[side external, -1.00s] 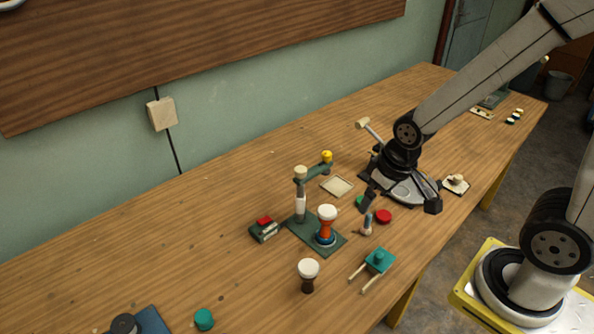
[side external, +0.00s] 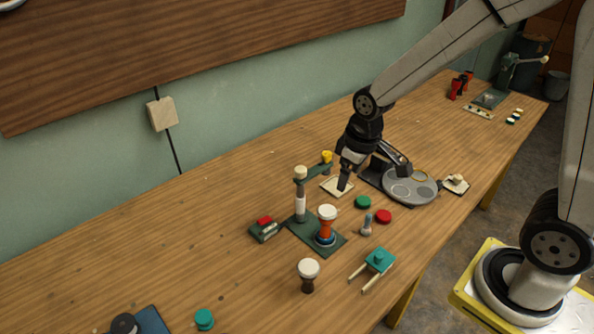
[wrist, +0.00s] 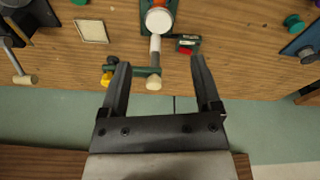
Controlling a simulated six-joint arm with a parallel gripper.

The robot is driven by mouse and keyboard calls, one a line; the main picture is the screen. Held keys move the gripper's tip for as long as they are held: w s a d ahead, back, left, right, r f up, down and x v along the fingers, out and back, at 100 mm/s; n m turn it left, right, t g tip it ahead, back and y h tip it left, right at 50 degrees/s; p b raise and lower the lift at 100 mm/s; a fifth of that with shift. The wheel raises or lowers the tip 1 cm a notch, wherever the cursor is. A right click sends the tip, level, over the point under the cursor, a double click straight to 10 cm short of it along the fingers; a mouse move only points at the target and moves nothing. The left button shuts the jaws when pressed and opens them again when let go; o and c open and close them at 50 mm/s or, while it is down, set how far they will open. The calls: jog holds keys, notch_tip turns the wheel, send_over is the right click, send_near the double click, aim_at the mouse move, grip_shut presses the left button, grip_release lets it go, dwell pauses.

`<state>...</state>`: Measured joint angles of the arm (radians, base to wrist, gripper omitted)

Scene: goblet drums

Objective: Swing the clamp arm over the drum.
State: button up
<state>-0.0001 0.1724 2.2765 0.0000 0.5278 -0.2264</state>
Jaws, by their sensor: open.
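The goblet drum (side external: 326,227), orange with a blue foot and white head, stands upright on a dark green base plate (side external: 299,231). Behind it a post (side external: 300,205) with a cream cap carries the green clamp arm (side external: 313,174), which has a yellow knob (side external: 327,157) at its end. The clamp arm points back and right, away from the drum. My gripper (side external: 375,179) is open and empty, to the right of the knob. In the wrist view the clamp arm (wrist: 138,71) lies across the space between the fingers, with the knob (wrist: 107,79) near the left finger; contact is unclear.
A second drum (side external: 308,274) stands in front of the plate. Green and red discs (side external: 383,216), a cream tray (side external: 329,182) and a grey round fixture (side external: 410,198) lie nearby. The wall is behind.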

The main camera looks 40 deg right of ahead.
aim_at(301, 169)
jog(key=w+n, duration=0.2)
jog(key=w, duration=0.3)
jog(key=w+n+g, duration=0.1)
jog(key=w+n, duration=0.1)
jog(key=w, duration=0.2)
jog(key=w+r+n, duration=0.1)
jog(key=w+n, duration=0.1)
jog(key=w, duration=0.3)
jog(key=shift+w+g, duration=0.35)
jog(key=shift+g, duration=0.05)
jog(key=shift+f, duration=0.15)
jog(key=shift+f, duration=3.75)
grip_shut()
